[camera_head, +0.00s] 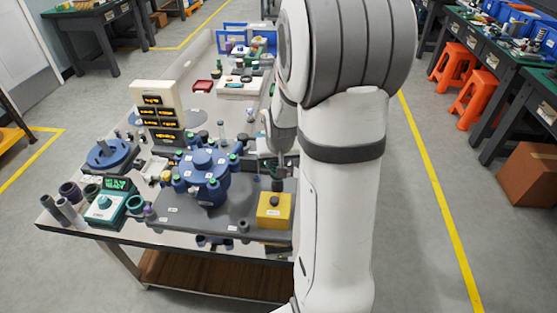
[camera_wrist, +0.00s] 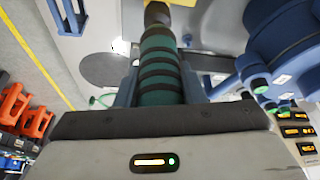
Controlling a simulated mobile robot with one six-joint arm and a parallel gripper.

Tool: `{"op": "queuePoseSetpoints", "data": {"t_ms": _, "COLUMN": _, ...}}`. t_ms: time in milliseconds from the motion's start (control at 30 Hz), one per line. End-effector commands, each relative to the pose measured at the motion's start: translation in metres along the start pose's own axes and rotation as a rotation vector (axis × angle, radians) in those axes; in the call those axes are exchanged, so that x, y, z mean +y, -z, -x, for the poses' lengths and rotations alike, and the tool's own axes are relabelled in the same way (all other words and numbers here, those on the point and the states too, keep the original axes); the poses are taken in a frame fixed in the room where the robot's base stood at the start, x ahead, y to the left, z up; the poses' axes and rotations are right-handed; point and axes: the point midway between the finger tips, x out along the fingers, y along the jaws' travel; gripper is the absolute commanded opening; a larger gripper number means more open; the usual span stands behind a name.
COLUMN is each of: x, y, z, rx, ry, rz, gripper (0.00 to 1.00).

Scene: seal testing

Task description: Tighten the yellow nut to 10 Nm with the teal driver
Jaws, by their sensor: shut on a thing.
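The teal driver (camera_wrist: 160,68), with dark bands around its grip, is held between the two fingers of my gripper (camera_wrist: 159,80) in the wrist view. Its dark end points to the top of that view, where the tip is cut off. In the head view my gripper (camera_head: 280,155) is low over the table, right of the blue flanged housing (camera_head: 205,167) and behind the yellow block (camera_head: 273,212); my arm partly covers this area. The housing has green-capped studs around its rim and also shows in the wrist view (camera_wrist: 285,35). I cannot clearly make out a yellow nut.
A beige panel with amber readouts (camera_head: 145,91) stands behind the housing. A teal unit with a green display (camera_head: 107,207) and grey cylinders (camera_head: 70,213) stand at the left front. A blue round fixture (camera_head: 110,155) is at the left. Small trays lie farther back on the table.

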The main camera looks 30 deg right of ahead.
Motion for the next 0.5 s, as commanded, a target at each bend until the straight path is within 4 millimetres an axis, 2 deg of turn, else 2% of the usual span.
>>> {"op": "queuePoseSetpoints", "data": {"t_ms": 500, "x": 0.0005, "y": -0.0021, "z": -0.0066, "rx": 0.002, "ry": 0.0, "rz": -0.001, "gripper": 0.08}}
